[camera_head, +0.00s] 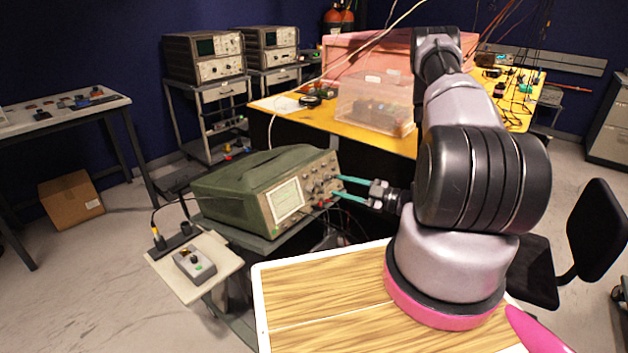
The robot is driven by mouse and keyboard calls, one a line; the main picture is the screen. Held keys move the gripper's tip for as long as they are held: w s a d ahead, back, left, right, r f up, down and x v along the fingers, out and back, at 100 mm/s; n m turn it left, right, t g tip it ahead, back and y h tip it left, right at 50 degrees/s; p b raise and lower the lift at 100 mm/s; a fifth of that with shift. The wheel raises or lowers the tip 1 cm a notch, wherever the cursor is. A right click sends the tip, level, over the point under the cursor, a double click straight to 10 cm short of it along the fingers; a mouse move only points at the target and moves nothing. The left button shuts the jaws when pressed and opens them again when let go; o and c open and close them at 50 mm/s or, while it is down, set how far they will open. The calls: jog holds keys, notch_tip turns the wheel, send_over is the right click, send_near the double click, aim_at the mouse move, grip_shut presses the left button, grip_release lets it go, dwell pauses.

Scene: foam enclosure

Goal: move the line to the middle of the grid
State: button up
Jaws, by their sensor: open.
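A green oscilloscope (240,180) sits on a dark cart left of centre. Its front panel faces right, with a pale, lit screen (286,200) on the left part. The screen is too small to make out the line or the grid clearly. Several knobs (318,170) are on the panel's right part. My gripper (339,188) has two teal fingers, spread apart and pointing left at the knobs' side of the panel. The fingertips are very near the panel; I cannot tell whether they touch it or surround a knob. No held object is visible.
A small grey box (194,266) with buttons sits on a pale shelf (225,257) beside the oscilloscope. A cable runs over the oscilloscope's side. A yellow table (385,144) stands behind, bearing a clear box (350,100). A black chair (600,235) is at right. Floor is open at left.

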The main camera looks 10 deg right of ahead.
aim_at(307, 177)
jog(key=x, duration=0.9)
jog(key=shift+w+a, duration=0.25)
jog(key=shift+a, duration=0.05)
grip_shut()
